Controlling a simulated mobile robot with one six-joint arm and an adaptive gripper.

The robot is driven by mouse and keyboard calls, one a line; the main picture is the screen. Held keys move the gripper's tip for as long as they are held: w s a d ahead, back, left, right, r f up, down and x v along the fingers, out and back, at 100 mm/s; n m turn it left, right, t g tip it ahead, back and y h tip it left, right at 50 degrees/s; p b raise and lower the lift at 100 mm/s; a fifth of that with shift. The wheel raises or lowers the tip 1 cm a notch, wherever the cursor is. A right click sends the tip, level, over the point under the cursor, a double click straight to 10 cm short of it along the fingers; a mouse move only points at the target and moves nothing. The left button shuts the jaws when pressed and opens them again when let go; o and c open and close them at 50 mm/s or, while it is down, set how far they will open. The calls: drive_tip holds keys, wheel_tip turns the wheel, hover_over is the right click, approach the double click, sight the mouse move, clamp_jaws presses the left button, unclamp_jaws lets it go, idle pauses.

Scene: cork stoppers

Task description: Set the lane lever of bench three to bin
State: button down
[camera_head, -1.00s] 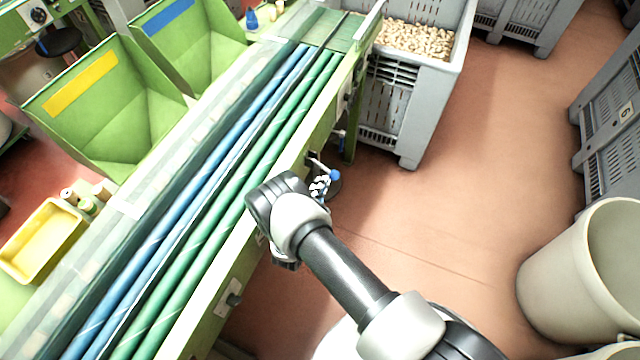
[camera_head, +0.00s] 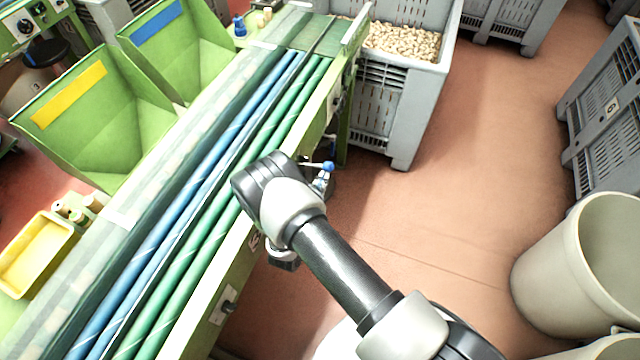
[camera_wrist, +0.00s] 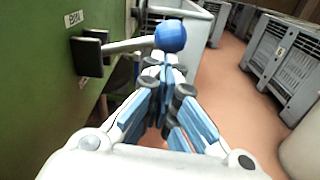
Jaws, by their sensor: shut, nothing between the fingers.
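The lane lever shows in the wrist view as a pale rod (camera_wrist: 130,46) ending in a blue ball knob (camera_wrist: 171,37). It sticks out roughly level from a dark pivot block (camera_wrist: 88,54) on the green bench side. A small white label (camera_wrist: 73,18) sits above the pivot; its lettering is not clear. In the head view the blue knob (camera_head: 328,166) stands off the bench's right side. My gripper (camera_wrist: 166,66) is shut and empty, its fingertips just under the knob, touching or nearly so. In the head view my gripper (camera_head: 320,184) is partly hidden by my wrist.
The green bench (camera_head: 240,262) carries blue and green rollers. A grey crate of corks (camera_head: 388,125) stands past its far end. A pale bin (camera_head: 560,275) and grey crates (camera_head: 612,125) stand at right. The brown floor (camera_head: 460,200) between is clear.

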drive_tip(key=shift+r+n, duration=0.6)
drive_tip(key=shift+r, duration=0.35)
drive_tip(key=shift+s+a, duration=0.1)
drive_tip(key=shift+a, duration=0.05)
